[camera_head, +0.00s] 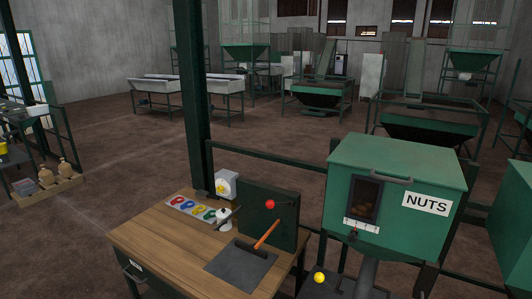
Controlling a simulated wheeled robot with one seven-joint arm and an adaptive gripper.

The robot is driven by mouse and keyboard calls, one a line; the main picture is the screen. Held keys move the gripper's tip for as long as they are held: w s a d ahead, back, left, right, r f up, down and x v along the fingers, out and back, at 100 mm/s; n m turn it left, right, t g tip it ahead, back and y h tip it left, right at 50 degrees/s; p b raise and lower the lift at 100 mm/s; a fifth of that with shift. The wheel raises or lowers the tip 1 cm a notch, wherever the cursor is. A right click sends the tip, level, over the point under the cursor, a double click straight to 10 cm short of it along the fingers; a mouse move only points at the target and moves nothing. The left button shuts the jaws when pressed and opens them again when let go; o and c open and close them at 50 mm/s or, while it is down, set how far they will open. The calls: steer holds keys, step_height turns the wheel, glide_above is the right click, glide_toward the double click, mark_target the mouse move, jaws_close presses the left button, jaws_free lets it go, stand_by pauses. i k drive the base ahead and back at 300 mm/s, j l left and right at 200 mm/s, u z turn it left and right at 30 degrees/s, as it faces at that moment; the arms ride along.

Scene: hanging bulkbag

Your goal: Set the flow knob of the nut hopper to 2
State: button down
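The nut hopper (395,185) is a green box labelled NUTS at the right front of the head view. Its front has a dark window (365,192) with brown contents behind it. Below the window is a white strip with small marks (361,226), too small to read. A small dark part (352,235) sits under the left part of this strip; it may be the flow knob, but I cannot tell its setting. My gripper is not in view.
A wooden bench (165,240) stands left of the hopper, with a dark upright panel (275,216), a red ball and an orange handle. A yellow ball (319,277) is below the hopper. A green post (191,90) rises behind the bench. Open floor lies at left.

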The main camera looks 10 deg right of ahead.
mark_target(352, 237)
steer(key=i+j+z, duration=0.1)
steer(key=j+z, duration=0.3)
steer(key=i+j+z, duration=0.1)
steer(key=z, duration=0.3)
steer(key=j+z, duration=0.4)
